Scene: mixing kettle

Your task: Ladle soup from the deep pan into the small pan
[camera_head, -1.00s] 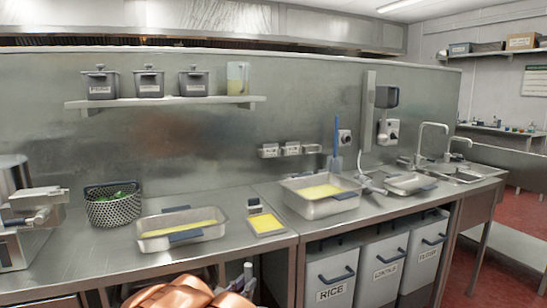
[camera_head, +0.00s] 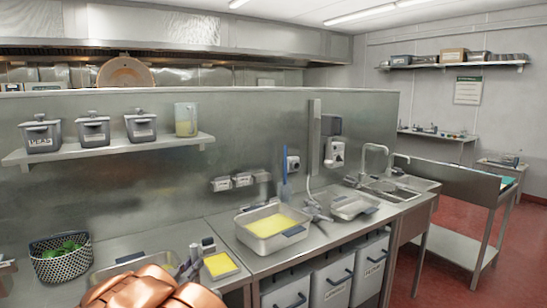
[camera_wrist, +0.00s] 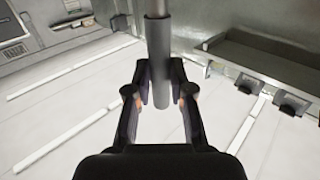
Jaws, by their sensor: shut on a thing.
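In the wrist view my gripper (camera_wrist: 159,88) is shut on a grey cylindrical handle (camera_wrist: 158,45); the tool's far end is out of view. In the head view my gripper (camera_head: 190,262) shows small and dark beside my copper-coloured arm, low left of centre. A deep steel pan (camera_head: 248,242) with yellow soup (camera_head: 270,226) stands on the counter to the right of my gripper. A shallower steel pan (camera_head: 102,273) is mostly hidden behind my arm. A small tray with yellow content (camera_head: 220,264) lies just right of my gripper. I cannot tell which is the small pan.
A perforated basket with green contents (camera_head: 60,262) stands at the left. A shelf (camera_head: 110,148) holds lidded containers and a clear jug (camera_head: 186,119). A blue-handled tool (camera_head: 285,165) stands at the wall. Another steel pan (camera_head: 352,205) is near the sink (camera_head: 390,190).

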